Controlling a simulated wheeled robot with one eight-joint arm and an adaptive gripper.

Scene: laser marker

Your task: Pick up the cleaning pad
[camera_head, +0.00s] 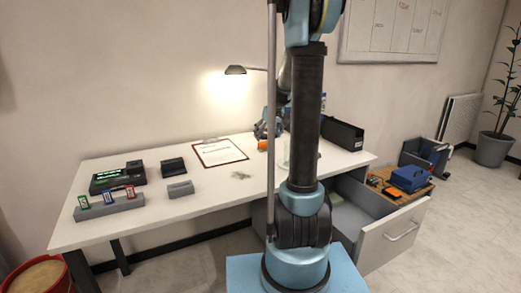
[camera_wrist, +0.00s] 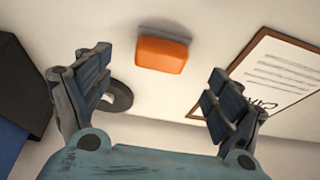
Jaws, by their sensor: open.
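My gripper (camera_wrist: 161,66) is open, with one finger on each side of the pad in the picture. I see no contact, and the height above the table is hard to tell. In the head view my gripper (camera_head: 268,129) is partly hidden behind my arm's links.
A clipboard (camera_head: 220,152) lies left of the pad in the head view. A round dark base (camera_wrist: 118,97) is near one finger, and a black bin (camera_head: 342,133) stands at the table's right. An open drawer (camera_head: 392,240) juts out below.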

